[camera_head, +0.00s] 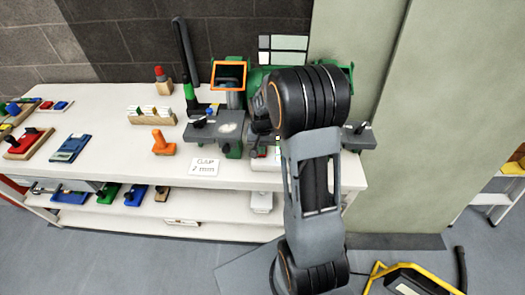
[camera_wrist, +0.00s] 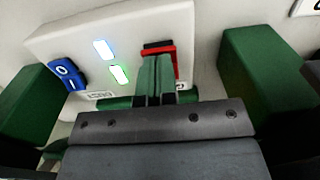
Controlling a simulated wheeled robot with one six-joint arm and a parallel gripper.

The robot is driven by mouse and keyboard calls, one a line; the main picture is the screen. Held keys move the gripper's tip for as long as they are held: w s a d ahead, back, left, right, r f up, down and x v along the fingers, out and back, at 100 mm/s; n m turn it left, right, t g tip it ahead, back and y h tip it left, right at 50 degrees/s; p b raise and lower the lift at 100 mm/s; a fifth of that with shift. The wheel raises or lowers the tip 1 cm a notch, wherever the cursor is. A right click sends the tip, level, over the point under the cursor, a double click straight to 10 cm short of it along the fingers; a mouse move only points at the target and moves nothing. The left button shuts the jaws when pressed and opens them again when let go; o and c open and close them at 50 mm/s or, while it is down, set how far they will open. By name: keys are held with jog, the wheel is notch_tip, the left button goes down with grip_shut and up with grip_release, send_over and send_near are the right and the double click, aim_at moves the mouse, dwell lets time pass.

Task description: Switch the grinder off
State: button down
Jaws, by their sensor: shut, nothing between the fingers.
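The bench grinder (camera_head: 234,98), green with an orange-framed shield, stands on the white bench, partly hidden by my arm. Its pale switch box (camera_head: 258,164) shows low at the front and fills the wrist view (camera_wrist: 60,38). The box has a blue rocker marked O and I (camera_wrist: 67,73) at left, two lit lamps, white-blue and green, in the middle, and a red-edged dark switch (camera_wrist: 176,62) at right. My gripper (camera_wrist: 157,62) is shut and empty. Its green fingertips overlap the red-edged switch and hide much of it; I cannot tell whether they touch.
Green blocks (camera_wrist: 247,70) flank the box in the wrist view. A card (camera_head: 205,167), an orange tool (camera_head: 163,143) and a rack (camera_head: 152,116) stand left on the bench. A yellow-framed item (camera_head: 410,280) lies on the floor at right.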

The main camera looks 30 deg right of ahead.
jog(key=shift+f, duration=0.35)
jog(key=shift+r, duration=0.1)
jog(key=shift+r+p, duration=2.5)
jog(key=shift+r, duration=1)
jog(key=s+a+r+n+t, duration=0.2)
jog(key=s+a+r+n, duration=0.1)
jog(key=s+r, duration=0.4)
jog(key=s+a+r+n+t, duration=0.2)
jog(key=s+a+r, duration=0.4)
jog(key=s, duration=0.3)
jog(key=shift+a+r+n, duration=0.15)
jog(key=shift+r+n, duration=0.2)
jog(key=shift+n, duration=0.05)
